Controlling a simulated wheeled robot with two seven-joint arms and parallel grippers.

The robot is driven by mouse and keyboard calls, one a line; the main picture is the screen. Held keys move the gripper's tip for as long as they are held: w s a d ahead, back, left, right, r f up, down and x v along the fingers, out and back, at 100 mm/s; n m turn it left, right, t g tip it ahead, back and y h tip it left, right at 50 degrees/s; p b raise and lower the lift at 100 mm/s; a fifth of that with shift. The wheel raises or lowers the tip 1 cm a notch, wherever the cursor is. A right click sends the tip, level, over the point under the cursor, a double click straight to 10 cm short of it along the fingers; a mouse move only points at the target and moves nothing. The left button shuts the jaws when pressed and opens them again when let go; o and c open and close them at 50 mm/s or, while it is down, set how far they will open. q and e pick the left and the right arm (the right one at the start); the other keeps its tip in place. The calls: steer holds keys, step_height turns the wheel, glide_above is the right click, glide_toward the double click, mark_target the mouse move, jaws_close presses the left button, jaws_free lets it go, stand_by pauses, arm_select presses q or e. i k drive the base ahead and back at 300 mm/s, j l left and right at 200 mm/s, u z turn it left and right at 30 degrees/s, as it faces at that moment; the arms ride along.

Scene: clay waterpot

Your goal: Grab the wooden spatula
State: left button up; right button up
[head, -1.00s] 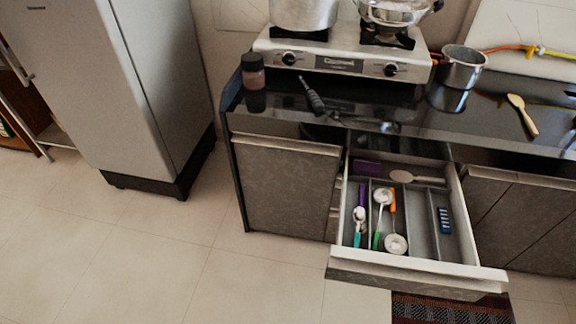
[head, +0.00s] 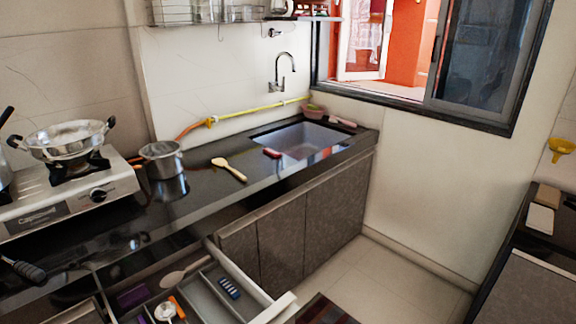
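A light wooden spatula (head: 229,169) lies flat on the dark countertop, between the small steel pot and the sink. Its broad end points to the back left and its handle to the front right. Another pale spoon-shaped utensil (head: 184,272) lies in the open drawer (head: 262,301). Neither of my grippers shows in the head view.
A steel pot (head: 161,160) stands left of the spatula, beside the gas stove (head: 72,190). The sink (head: 300,140) is to the right, with a small red item (head: 272,153) at its edge. The open drawer juts out in front of the counter.

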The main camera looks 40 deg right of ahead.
mark_target(221, 162)
steer(key=l+z, duration=0.1)
steer(key=z, duration=0.65)
steer(key=i+l+u, duration=0.1)
steer(key=u, duration=0.25)
steer(key=i+l+u, duration=0.1)
steer(key=u, duration=0.3)
steer(key=i+l+u, duration=0.1)
steer(key=u, duration=0.25)
steer(key=l, duration=0.1)
